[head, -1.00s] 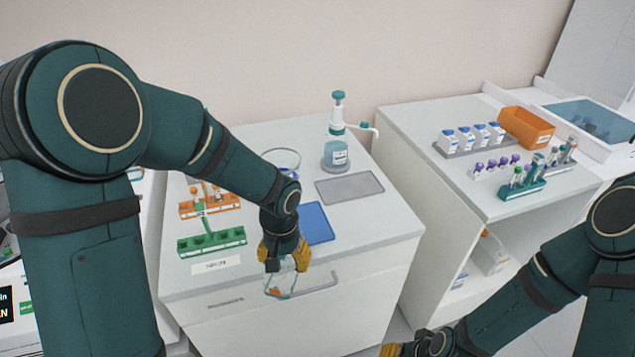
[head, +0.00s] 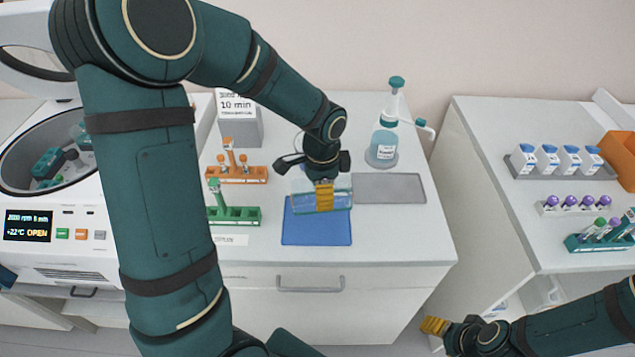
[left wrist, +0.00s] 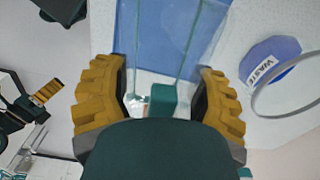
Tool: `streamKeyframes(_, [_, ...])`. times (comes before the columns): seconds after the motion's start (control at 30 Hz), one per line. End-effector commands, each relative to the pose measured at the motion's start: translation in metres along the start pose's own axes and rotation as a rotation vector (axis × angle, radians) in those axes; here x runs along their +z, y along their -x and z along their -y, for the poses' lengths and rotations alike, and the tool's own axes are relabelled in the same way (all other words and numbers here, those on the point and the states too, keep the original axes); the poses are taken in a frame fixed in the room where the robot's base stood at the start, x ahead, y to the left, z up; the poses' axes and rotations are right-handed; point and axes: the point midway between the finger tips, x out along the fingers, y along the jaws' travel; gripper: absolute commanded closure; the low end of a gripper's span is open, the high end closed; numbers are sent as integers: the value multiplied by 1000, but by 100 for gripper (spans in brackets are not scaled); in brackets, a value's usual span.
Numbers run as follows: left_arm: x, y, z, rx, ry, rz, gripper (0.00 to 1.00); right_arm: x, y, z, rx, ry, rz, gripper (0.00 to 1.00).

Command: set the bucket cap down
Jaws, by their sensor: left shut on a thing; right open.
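The bucket cap (head: 335,197) is a clear, see-through piece with teal edging. My left gripper (head: 322,194) is shut on it, and the cap is over the back part of the blue mat (head: 316,232). I cannot tell whether it touches the mat. In the left wrist view the cap's clear walls (left wrist: 172,60) and a teal part (left wrist: 162,101) show between the yellow fingers (left wrist: 165,102), with the blue mat (left wrist: 160,20) beyond. My right gripper (head: 436,326) is open and empty, low in front of the gap between the benches.
A grey tray (head: 390,188) lies right of the mat, with a dispenser bottle (head: 385,145) behind. Orange (head: 238,174) and green (head: 240,215) racks stand left. A round waste container (left wrist: 270,60) is close by. An open centrifuge (head: 50,180) is far left.

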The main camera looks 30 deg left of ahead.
Motion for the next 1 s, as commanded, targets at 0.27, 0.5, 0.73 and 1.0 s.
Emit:
streamKeyframes(0.27, [11,5,7,-3,-136,3,72,-1,1,0,0,-1,-2,39])
streamKeyframes(0.5, [11,-8,7,-3,-137,3,72,3,-9,-4,0,1,6,39])
streamKeyframes(0.73, [11,-26,7,-3,-136,3,72,10,-22,-8,-2,5,19,39])
streamKeyframes(1.0, [11,-33,7,-3,-136,3,72,13,-26,-10,-3,8,27,39])
